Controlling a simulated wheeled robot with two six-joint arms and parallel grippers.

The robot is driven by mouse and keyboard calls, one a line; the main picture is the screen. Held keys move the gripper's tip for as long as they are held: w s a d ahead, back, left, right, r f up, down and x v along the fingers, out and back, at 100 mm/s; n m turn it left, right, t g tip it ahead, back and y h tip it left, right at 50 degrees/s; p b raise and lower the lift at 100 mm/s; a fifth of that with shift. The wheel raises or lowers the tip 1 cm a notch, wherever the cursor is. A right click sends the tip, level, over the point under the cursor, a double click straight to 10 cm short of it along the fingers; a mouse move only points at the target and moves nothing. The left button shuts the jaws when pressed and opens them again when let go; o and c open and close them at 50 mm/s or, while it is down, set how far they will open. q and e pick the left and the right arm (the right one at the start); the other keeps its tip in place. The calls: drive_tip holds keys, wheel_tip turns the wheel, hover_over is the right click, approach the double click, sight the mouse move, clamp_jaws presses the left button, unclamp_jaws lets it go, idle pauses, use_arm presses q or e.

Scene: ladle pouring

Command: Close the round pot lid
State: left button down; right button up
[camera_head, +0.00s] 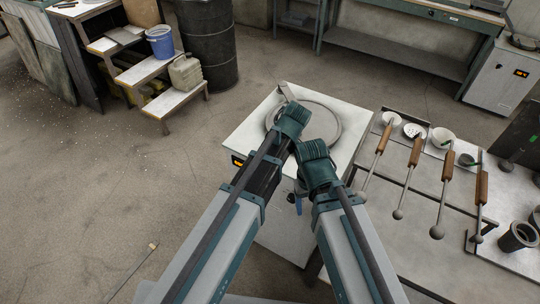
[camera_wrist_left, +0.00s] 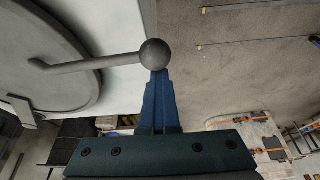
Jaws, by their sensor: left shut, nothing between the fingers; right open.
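The round grey pot lid (camera_head: 337,112) is on the white cabinet top (camera_head: 255,127); my arms cover part of it. In the left wrist view the lid (camera_wrist_left: 50,60) fills the left side, with a rod handle (camera_wrist_left: 95,63) ending in a dark ball (camera_wrist_left: 155,52). My left gripper (camera_wrist_left: 160,80) is shut with nothing between its fingers. Its tips are right by the ball; I cannot tell whether they touch. In the head view its fingers are hidden behind its wrist. My right gripper (camera_head: 299,198) is open, lower, by the cabinet's front.
A metal table (camera_head: 425,205) on the right holds several ladles with brown handles (camera_head: 414,152) and small bowls (camera_head: 443,137). A dark barrel (camera_head: 207,45) and a stepped shelf (camera_head: 172,100) with a blue bucket (camera_head: 160,42) stand at the back left. The floor on the left is mostly clear.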

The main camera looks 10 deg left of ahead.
use_arm(q)
wheel_tip(320, 180, up, 10)
drive_tip(key=p, duration=1)
drive_tip(key=shift+a, duration=0.2)
